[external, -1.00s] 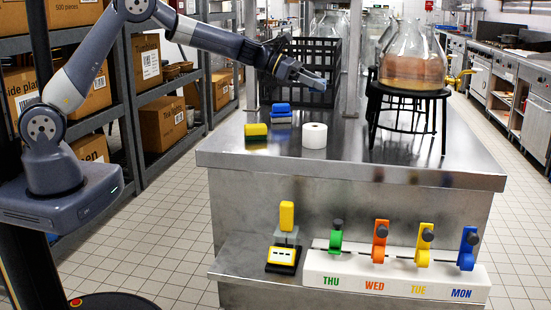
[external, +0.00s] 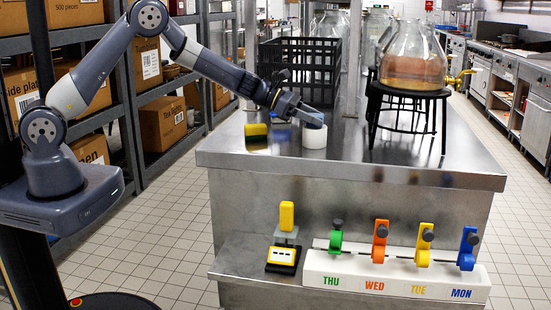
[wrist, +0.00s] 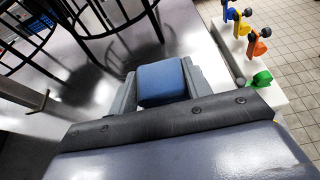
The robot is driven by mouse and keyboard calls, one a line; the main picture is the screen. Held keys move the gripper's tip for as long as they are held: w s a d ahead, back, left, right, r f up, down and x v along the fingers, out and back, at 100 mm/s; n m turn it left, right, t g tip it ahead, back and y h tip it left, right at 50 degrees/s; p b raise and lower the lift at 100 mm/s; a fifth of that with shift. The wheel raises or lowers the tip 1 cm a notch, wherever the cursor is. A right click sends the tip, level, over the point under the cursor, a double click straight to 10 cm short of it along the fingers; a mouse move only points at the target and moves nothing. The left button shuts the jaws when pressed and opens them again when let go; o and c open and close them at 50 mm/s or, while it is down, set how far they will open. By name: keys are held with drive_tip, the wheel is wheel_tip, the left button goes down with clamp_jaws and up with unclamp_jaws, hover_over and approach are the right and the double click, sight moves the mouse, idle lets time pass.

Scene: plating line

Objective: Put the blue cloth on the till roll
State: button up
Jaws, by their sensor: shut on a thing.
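My gripper (external: 312,117) is shut on the blue cloth (wrist: 161,82), which shows as a small folded block between both fingers in the wrist view. In the external view the gripper is tilted down over the white till roll (external: 314,139), which stands upright on the steel counter. The fingertips and cloth are right at or just above the roll's top; I cannot tell whether they touch. The roll is hidden in the wrist view.
A yellow block (external: 256,130) lies left of the roll on the counter (external: 240,152). Blue items behind it are mostly hidden by my gripper. A black crate (external: 300,68) stands behind. A black stool (external: 409,92) bearing a glass jar (external: 411,60) stands to the right.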

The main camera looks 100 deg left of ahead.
drive_tip(key=shift+f, duration=0.2)
drive_tip(key=o, duration=0.9)
drive_tip(key=shift+o, duration=0.2)
drive_tip(key=shift+r, duration=0.1)
drive_tip(key=shift+r, duration=0.2)
drive_tip(key=shift+s, duration=0.35)
drive_tip(key=b+v, duration=0.2)
drive_tip(key=v, duration=0.9)
drive_tip(key=shift+r, duration=0.1)
